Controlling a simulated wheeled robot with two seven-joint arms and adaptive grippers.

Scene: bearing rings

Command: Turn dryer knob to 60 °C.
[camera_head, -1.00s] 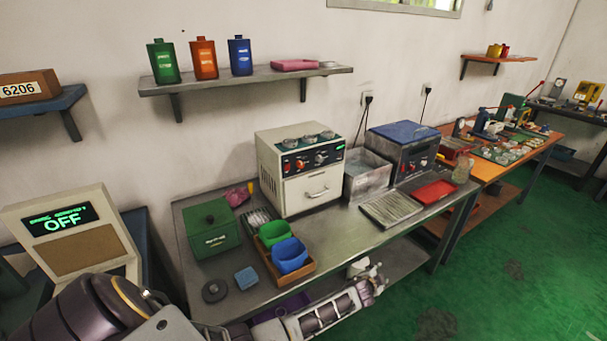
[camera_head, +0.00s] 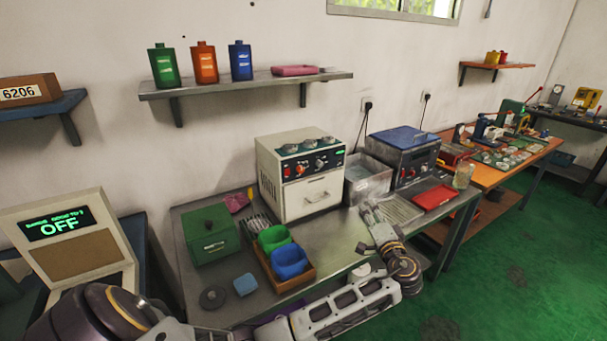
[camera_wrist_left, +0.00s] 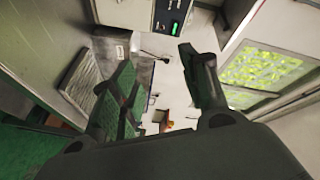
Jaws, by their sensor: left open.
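A cream cabinet (camera_head: 300,205) with a drawer handle stands on the grey bench; I take it as the dryer. Its dark control panel (camera_head: 312,166) carries small knobs (camera_head: 320,163) and a green-lit display; the knob's pointer and scale are too small to read. In the left wrist view the panel (camera_wrist_left: 172,14) shows at the top, with its green display (camera_wrist_left: 175,28). My left gripper (camera_head: 366,208) is to the right of and in front of the cabinet, apart from it. Its fingers (camera_wrist_left: 155,65) are spread and empty. My right gripper is out of view.
Right of the cabinet stand a clear tank (camera_head: 368,180) and a blue-lidded machine (camera_head: 403,150). A ribbed tray (camera_head: 400,212) and a red tray (camera_head: 434,194) lie near my left gripper. A wooden tray (camera_head: 291,283) with green and blue bins sits in front of the cabinet.

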